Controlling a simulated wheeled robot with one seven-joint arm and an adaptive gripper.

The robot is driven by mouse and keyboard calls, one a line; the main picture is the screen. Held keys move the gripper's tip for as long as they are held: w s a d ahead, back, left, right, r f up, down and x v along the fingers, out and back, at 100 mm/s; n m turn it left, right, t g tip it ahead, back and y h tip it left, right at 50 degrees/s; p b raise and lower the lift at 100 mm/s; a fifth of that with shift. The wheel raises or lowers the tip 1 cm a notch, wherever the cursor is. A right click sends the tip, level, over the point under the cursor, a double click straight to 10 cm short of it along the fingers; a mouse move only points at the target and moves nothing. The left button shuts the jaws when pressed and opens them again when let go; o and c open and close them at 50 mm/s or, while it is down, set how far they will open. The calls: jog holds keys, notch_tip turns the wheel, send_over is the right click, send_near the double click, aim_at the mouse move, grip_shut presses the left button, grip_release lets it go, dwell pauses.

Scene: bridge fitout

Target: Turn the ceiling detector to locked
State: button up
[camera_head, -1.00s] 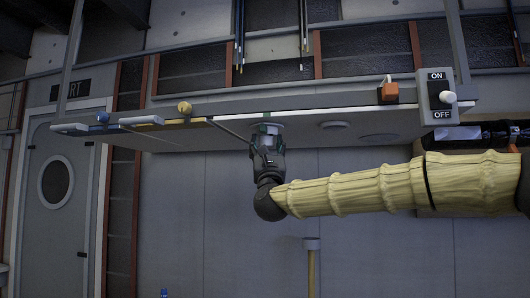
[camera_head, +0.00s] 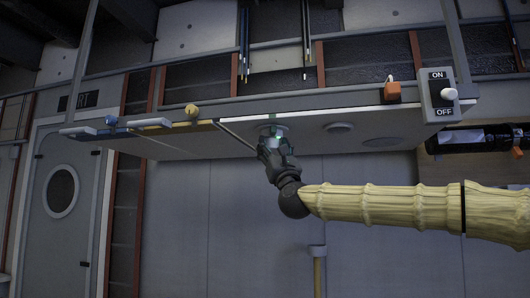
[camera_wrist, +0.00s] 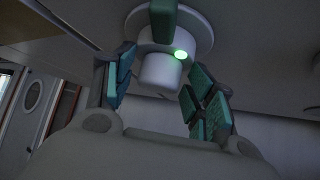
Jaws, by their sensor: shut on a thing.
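The ceiling detector (camera_head: 272,131) is a pale round fitting with a small green light, on the underside of the overhead panel. In the wrist view its white stepped body (camera_wrist: 160,72) hangs from a wide round base, with a lit green spot and a dark green block at its upper part. My gripper (camera_head: 271,143) reaches up from below and is shut on the detector. In the wrist view my gripper (camera_wrist: 161,78) has its teal-padded fingers on either side of the body; their exact contact is hard to see. No lock marking is readable.
The overhead panel (camera_head: 230,148) carries two more flush discs right of the detector. An ON/OFF switch box (camera_head: 437,96) and an orange-handled fitting (camera_head: 393,91) sit on its right edge. A thin rod (camera_head: 237,134) lies close left of my gripper. Free room lies below.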

jog(key=shift+d+r, duration=0.1)
jog(key=shift+r, duration=0.05)
jog(key=o, duration=1.1)
jog(key=shift+s+f, duration=0.25)
jog(key=shift+f, duration=0.25)
jog(key=v, duration=1.1)
jog(key=shift+s+d, duration=0.1)
